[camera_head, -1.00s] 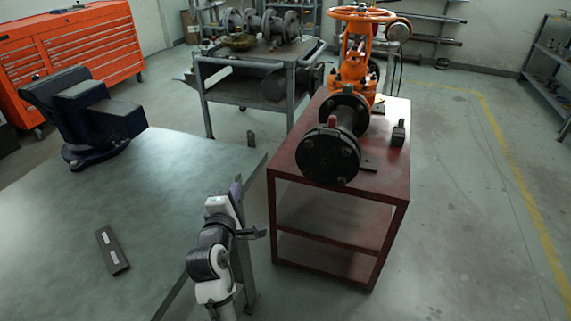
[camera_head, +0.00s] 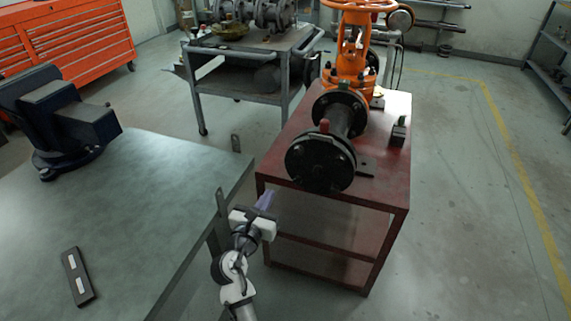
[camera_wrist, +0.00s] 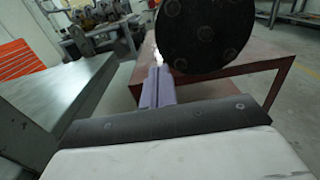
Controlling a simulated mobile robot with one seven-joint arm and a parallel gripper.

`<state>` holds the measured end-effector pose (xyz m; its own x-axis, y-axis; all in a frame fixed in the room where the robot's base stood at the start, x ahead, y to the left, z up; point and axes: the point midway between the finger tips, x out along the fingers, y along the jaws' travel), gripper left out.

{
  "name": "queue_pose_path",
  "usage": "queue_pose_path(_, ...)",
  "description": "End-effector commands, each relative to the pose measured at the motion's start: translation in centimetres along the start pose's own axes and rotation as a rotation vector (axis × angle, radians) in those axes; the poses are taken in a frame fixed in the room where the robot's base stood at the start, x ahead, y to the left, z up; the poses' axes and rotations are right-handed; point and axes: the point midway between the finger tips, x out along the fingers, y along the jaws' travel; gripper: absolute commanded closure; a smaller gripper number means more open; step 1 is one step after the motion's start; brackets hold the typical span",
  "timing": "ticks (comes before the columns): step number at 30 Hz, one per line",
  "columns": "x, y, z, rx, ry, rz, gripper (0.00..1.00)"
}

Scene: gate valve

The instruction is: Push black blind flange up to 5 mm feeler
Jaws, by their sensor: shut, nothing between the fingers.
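The black blind flange (camera_head: 320,163) is a round disc with bolt holes, upright at the near end of the black pipe (camera_head: 338,118). A small red tab (camera_head: 324,126) stands at its top edge; I cannot tell whether this is the feeler. The flange also fills the upper middle of the wrist view (camera_wrist: 205,35). My gripper (camera_head: 266,198) has pale purple fingers, shut and empty, left of and lower than the flange in the head view. In the wrist view the fingertips (camera_wrist: 158,75) point forward, just left of the flange's lower edge; contact is not clear.
The pipe and orange valve (camera_head: 350,65) rest on a red table (camera_head: 390,170). A small block (camera_head: 398,133) stands at its right. The green bench (camera_head: 130,200) with a blue vise (camera_head: 65,120) and dark bar (camera_head: 77,277) is on the left. The floor at right is clear.

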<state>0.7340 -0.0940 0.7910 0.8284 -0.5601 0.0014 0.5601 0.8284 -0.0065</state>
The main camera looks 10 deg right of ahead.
Motion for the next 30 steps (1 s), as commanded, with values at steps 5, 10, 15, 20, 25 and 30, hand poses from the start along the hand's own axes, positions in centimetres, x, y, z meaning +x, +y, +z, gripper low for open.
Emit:
queue_pose_path(5, 3.3, 0.0, 0.2, 0.006, 0.002, -0.003, 1.0)
queue_pose_path(10, 6.9, 0.0, 0.2, 0.01, 0.003, -0.003, 1.0)
queue_pose_path(15, 10.0, 0.0, 0.2, 0.009, 0.003, -0.002, 1.0)
queue_pose_path(20, 11.9, 0.0, 0.1, 0.009, 0.003, -0.001, 1.0)
queue_pose_path(25, 12.9, 0.0, 0.0, 0.008, 0.002, 0.0, 1.0)
queue_pose_path(30, 13.0, 0.0, -0.1, 0.006, 0.002, 0.0, 1.0)
